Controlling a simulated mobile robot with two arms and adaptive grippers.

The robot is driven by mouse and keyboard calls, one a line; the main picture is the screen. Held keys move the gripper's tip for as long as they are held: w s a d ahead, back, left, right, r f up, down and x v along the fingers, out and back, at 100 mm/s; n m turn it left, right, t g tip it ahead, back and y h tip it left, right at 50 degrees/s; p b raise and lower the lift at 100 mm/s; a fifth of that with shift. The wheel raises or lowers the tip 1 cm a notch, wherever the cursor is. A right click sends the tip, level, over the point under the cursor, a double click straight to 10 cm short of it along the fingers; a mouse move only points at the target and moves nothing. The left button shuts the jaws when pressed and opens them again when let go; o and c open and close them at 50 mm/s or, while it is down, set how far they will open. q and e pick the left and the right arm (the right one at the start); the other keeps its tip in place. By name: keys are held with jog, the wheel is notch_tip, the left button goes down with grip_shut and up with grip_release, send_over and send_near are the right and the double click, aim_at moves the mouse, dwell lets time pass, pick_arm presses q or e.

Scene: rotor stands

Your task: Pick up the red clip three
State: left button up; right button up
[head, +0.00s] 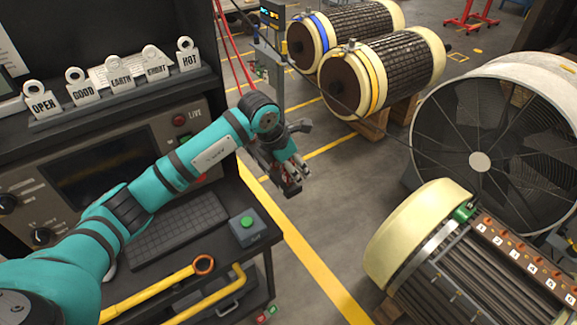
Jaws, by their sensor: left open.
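A row of red-brown numbered blocks (499,240) runs along the top of the rotor (450,280) at the lower right. A green clip-like part (462,213) sits at the row's upper left end. My left gripper (292,184) is open, with no held object visible. It hangs over the aisle beyond the desk edge, left of and apart from the rotor. My right gripper is out of view.
Word tags (115,84) stand on the console shelf. A big fan (490,150) stands behind the rotor. Two more rotors (385,72) are farther back. The aisle floor is clear.

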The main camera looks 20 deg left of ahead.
pick_arm(q)
jog(key=shift+w+d+f, duration=0.15)
jog(key=shift+w+f, duration=0.1)
jog(key=shift+f, duration=0.35)
grip_shut()
jog(key=shift+r, duration=0.1)
jog(key=shift+r+b, duration=0.35)
jog(key=shift+r, duration=0.05)
jog(key=shift+s+d+r+b, duration=0.15)
jog(key=shift+s+r+b, duration=0.15)
jog(key=shift+r+b, duration=0.25)
jog(key=shift+s+d+r+b, duration=0.15)
jog(key=shift+s+r+b, duration=0.2)
jog(key=shift+r, duration=0.3)
jog(key=s+d+r+b, duration=0.1)
jog(key=s+d+b, duration=0.3)
jog(key=s, duration=0.9)
jog(key=shift+d+r, duration=0.35)
jog(key=shift+d, duration=1.1)
